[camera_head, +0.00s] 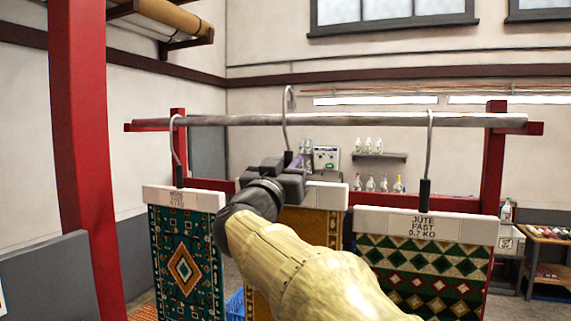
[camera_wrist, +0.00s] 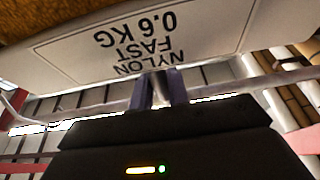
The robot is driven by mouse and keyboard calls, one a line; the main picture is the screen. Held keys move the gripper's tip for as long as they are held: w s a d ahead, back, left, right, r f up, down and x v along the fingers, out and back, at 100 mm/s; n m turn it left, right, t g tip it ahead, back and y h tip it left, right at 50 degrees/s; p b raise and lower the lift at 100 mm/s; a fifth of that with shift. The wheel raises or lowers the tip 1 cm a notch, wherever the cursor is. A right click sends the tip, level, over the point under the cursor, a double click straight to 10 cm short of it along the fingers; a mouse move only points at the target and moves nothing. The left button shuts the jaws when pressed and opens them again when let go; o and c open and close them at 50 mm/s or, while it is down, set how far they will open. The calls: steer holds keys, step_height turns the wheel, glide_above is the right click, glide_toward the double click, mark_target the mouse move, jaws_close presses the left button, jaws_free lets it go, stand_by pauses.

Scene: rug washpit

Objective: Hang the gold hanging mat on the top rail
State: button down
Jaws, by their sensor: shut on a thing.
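The gold hanging mat (camera_head: 335,228) hangs below my gripper in the head view, partly hidden by my arm. Its white header bar (camera_head: 326,196) is also seen close up in the wrist view (camera_wrist: 200,45), printed NYLON FAST 0.6 KG. My gripper (camera_head: 291,163) is shut on the stem of the mat's hook, just above the bar. The metal hook (camera_head: 287,100) rises past the top rail (camera_head: 360,120), its curve standing above the rail. I cannot tell whether the hook's tip is behind or in front of the rail.
A teal mat (camera_head: 185,260) hangs on the rail at left and a green and red mat (camera_head: 425,270) at right, each by its own hook. Red posts (camera_head: 493,160) carry the rail. Bare rail shows on both sides of the gold mat's hook.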

steer(key=shift+w+d+p, duration=0.2)
steer(key=shift+w+d, duration=0.05)
steer(key=shift+w, duration=0.35)
steer(key=shift+w+d+p, duration=0.15)
steer(key=shift+w+d, duration=0.05)
steer(key=shift+w, duration=0.35)
steer(key=shift+f+b, duration=1.55)
steer(key=shift+f, duration=0.55)
steer(key=c, duration=1.3)
jaws_free()
steer(key=shift+f, duration=0.1)
